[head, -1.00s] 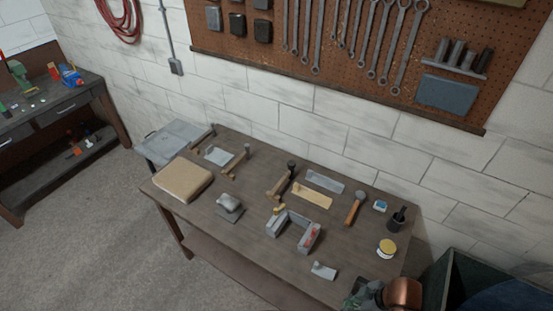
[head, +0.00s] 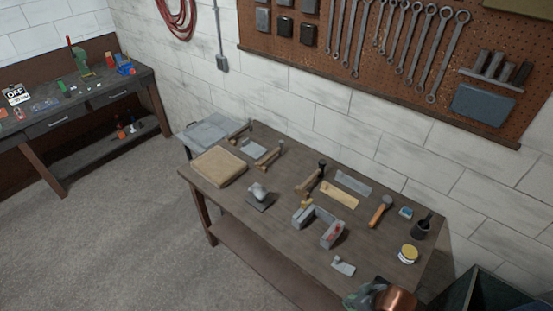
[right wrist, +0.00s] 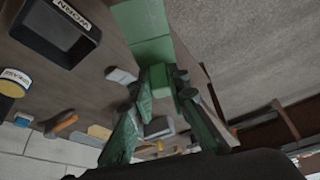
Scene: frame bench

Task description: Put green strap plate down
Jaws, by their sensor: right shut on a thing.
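The green strap plate (right wrist: 145,30) is a flat, stepped green piece in the right wrist view. It reaches from between my right fingers to the picture's top edge. My right gripper (right wrist: 158,88) is shut on its near end, with one finger on each side. In the head view my right gripper (head: 362,296) is at the bottom edge, by the bench's front right corner. The plate cannot be made out clearly there. My left gripper is not in view.
The wooden bench (head: 290,248) carries a grey U-shaped fixture (head: 331,236), a small grey bracket (head: 343,265), a yellow-lidded tin (head: 408,254) and hammers. The right wrist view shows a black tray (right wrist: 45,40) labelled WORN. A dark bin (head: 480,290) stands at the right.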

